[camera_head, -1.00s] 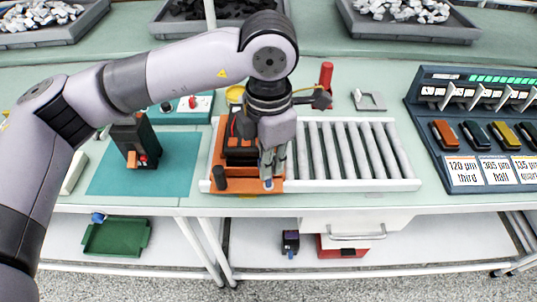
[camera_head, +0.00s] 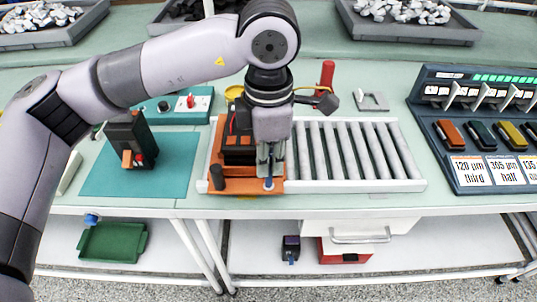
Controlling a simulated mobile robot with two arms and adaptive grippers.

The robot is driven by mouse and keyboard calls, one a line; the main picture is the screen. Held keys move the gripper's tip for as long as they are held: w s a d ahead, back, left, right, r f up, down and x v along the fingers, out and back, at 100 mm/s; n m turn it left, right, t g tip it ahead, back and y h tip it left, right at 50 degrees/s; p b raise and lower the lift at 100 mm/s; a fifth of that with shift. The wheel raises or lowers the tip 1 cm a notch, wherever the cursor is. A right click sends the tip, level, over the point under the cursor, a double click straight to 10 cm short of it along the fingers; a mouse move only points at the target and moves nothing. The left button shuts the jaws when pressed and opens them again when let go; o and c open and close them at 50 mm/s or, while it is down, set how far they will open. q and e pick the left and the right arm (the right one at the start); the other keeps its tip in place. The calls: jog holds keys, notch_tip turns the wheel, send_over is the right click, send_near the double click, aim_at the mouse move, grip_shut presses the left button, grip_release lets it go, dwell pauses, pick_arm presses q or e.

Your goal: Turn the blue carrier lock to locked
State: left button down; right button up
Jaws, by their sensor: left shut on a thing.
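The blue carrier lock (camera_head: 268,184) is a small blue knob at the front right corner of the orange carrier (camera_head: 240,186). The carrier sits on the left end of the roller conveyor (camera_head: 345,186). My left gripper (camera_head: 269,177) points down at that corner and is shut on the blue lock, with its fingers covering most of it. Which way the lock is turned cannot be seen. A black breaker (camera_head: 238,150) stands on the carrier, partly hidden by my left gripper. My right gripper is not in view.
A second black breaker (camera_head: 139,133) stands on the teal mat (camera_head: 178,165) at left. A red upright handle (camera_head: 326,74) is behind the conveyor. A dark panel with coloured pieces (camera_head: 440,108) is at right. The rollers right of the carrier are clear.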

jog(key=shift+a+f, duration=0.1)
pick_arm(q)
jog(key=shift+f+m+b, duration=0.15)
jog(key=shift+m+b, duration=0.15)
jog(key=shift+m, duration=0.4)
jog(key=c, duration=2)
grip_release()
jog(key=o, duration=0.4)
jog(key=shift+o, duration=0.2)
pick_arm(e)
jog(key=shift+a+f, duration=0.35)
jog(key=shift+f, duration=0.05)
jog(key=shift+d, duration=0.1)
